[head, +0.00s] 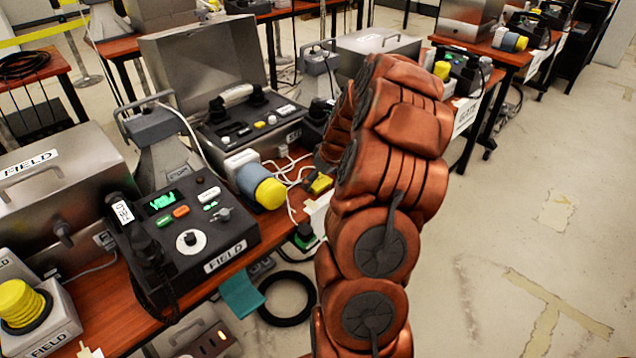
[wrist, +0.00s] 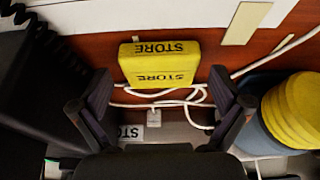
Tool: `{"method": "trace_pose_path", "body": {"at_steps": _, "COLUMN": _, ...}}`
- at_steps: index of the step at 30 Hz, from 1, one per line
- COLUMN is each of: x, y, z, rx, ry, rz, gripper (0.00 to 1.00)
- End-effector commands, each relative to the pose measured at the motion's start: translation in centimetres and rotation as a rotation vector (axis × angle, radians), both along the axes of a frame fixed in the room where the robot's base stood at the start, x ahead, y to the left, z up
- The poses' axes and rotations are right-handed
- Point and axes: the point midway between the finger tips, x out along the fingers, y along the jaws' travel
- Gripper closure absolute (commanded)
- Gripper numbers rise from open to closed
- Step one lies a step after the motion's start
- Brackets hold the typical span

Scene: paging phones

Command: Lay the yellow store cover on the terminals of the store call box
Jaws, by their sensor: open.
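The yellow store cover (wrist: 158,65), a block marked STORE on its top and front, lies on the red-brown table in the wrist view. It also shows in the head view (head: 320,183), beside my arm. My gripper (wrist: 160,88) is open, its two dark fingers on either side of the cover's near end with gaps; nothing is held. In the head view the gripper is mostly hidden behind my arm. An open steel case with a dark panel (head: 240,130) stands behind; its partly hidden label may read STORE. I cannot make out the terminals.
White cables (wrist: 185,100) run beside the cover. A blue-and-yellow plug (head: 262,187) lies close by; its ribbed yellow end (wrist: 295,110) shows at right in the wrist view. The black FIELD phone (head: 185,240) stands at left. Floor at right is open.

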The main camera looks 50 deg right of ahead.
Motion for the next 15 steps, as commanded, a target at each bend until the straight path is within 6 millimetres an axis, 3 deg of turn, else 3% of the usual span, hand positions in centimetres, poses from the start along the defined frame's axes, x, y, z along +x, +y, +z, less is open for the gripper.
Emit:
{"method": "trace_pose_path", "body": {"at_steps": 3, "x": 0.0, "y": -0.01, "z": 0.05, "rx": 0.0, "ry": -0.001, "rz": 0.0, "gripper": 0.0}}
{"method": "trace_pose_path", "body": {"at_steps": 15, "x": -0.01, "y": -0.03, "z": 0.09, "rx": -0.001, "ry": -0.001, "rz": 0.0, "gripper": 0.42}}
